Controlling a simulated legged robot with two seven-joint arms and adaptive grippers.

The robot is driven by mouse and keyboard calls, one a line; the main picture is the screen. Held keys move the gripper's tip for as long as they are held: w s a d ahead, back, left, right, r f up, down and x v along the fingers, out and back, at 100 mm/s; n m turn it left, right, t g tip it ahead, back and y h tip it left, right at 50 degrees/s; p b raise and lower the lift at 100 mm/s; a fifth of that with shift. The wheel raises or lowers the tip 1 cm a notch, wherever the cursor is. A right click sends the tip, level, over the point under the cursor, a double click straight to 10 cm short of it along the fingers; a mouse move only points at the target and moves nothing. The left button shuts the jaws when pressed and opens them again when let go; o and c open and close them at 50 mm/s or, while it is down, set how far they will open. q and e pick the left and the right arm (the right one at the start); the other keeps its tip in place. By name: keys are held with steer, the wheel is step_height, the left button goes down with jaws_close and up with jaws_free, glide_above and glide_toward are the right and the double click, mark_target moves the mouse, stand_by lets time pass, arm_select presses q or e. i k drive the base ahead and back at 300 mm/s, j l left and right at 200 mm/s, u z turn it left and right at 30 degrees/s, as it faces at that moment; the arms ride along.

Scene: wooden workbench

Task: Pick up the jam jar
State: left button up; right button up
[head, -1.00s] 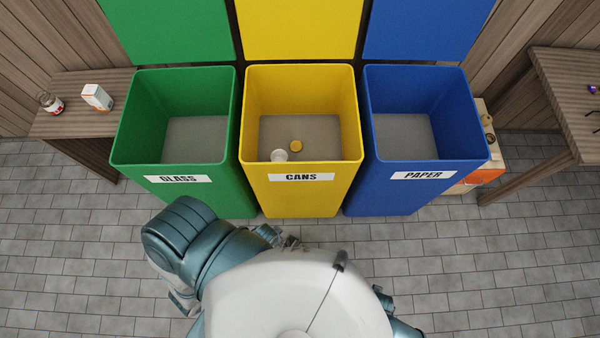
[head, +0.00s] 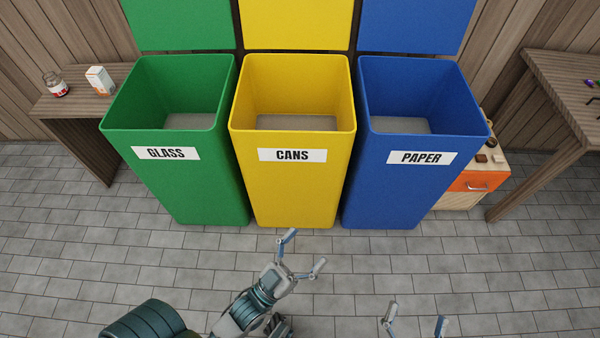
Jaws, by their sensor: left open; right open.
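The jam jar (head: 55,85) is a small clear glass jar with red at its lower part. It stands on the wooden bench (head: 62,106) at the far left. My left gripper (head: 304,255) is open and empty, low in the middle of the view in front of the yellow bin. My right gripper (head: 416,322) is open and empty at the bottom edge, right of the left one. Both grippers are far from the jar.
A white and orange carton (head: 100,80) stands just right of the jar. Green glass (head: 180,190), yellow cans (head: 290,190) and blue paper (head: 400,185) bins stand in a row. An orange-drawer cabinet (head: 478,182) and wooden table (head: 565,85) are at right. The tiled floor in front is clear.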

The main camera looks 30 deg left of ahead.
mark_target(54, 84)
steer(key=u, duration=2.5)
